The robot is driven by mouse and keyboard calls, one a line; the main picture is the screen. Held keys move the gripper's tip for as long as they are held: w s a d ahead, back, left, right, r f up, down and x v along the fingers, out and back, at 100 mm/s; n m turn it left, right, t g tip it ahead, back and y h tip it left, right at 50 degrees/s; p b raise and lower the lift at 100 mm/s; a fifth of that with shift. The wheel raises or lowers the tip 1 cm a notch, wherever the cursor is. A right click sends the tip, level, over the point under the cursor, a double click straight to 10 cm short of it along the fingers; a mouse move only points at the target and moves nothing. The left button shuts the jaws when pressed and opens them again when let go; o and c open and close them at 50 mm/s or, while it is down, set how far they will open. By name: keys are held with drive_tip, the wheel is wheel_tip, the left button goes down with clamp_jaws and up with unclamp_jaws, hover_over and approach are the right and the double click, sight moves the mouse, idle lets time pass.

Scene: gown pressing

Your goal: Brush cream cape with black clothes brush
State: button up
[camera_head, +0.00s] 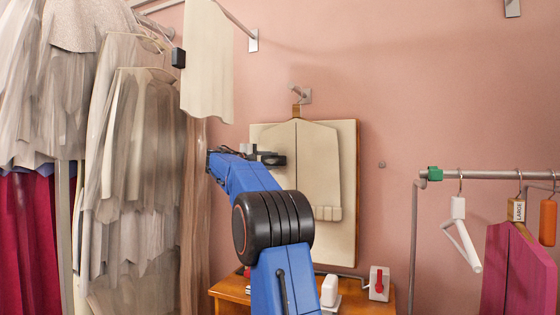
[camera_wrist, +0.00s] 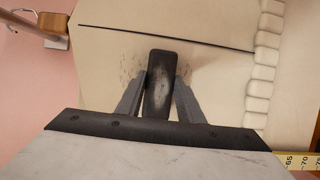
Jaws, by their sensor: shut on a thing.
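The cream cape (camera_head: 318,165) hangs flat against a pale padded board on the pink wall. It has a dark line down its middle and a scalloped lower edge. It fills most of the wrist view (camera_wrist: 215,75). My gripper (camera_wrist: 160,82) is shut on the black clothes brush (camera_wrist: 160,70), one finger on each side. The brush lies over the cape, with grey specks on the cloth around it. I cannot tell whether its bristles touch. In the head view my gripper (camera_head: 268,158) is at the cape's left side, partly hidden by my arm.
The board (camera_head: 347,235) stands behind a wooden table (camera_head: 232,291) holding a white object (camera_head: 329,290) and a red-and-white switch box (camera_head: 379,283). Pale gowns (camera_head: 140,160) crowd the left. A rail (camera_head: 480,174) with hangers and a magenta garment (camera_head: 515,275) is at right. A yellow ruler (camera_wrist: 298,160) shows.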

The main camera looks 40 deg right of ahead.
idle(0.4)
drive_tip(key=shift+f, duration=2.2)
drive_tip(key=shift+f, duration=0.1)
drive_tip(key=shift+f, duration=1.45)
drive_tip(key=shift+a, duration=0.1)
drive_tip(key=shift+s+a, duration=0.4)
drive_tip(key=shift+a, duration=0.4)
drive_tip(key=shift+r, duration=0.1)
